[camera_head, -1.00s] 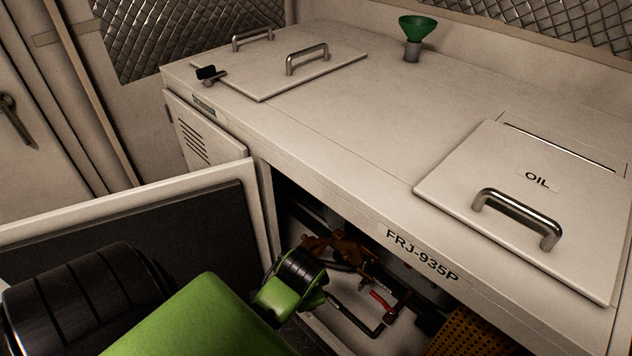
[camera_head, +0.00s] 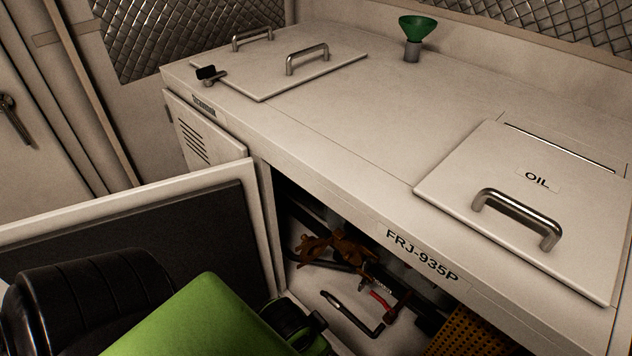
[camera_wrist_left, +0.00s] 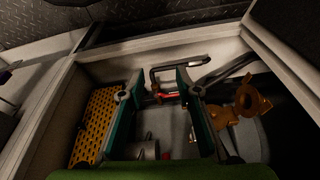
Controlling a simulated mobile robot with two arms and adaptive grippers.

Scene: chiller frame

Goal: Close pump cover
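A hinged panel with a pale rim and dark inner face (camera_head: 120,252) stands swung open at the left of the head view, beside an open cabinet bay (camera_head: 345,275). No label marks it as the pump cover. My left gripper (camera_wrist_left: 158,83) shows in the wrist view with its two teal fingers spread apart, over the bay's interior. Nothing is clearly held between them. A bent dark rod (camera_wrist_left: 180,62) and a small red-handled part (camera_wrist_left: 163,97) show beyond the fingertips. In the head view the gripper is hidden behind my green arm. My right gripper is out of view.
The countertop (camera_head: 390,120) holds a flat OIL lid (camera_head: 555,225) with a metal handle, another handled lid (camera_head: 285,75) and a green funnel (camera_head: 417,28). Inside the bay are brown pipe fittings (camera_head: 335,248) and a yellow perforated piece (camera_head: 470,333). A louvered door (camera_head: 195,140) is shut.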

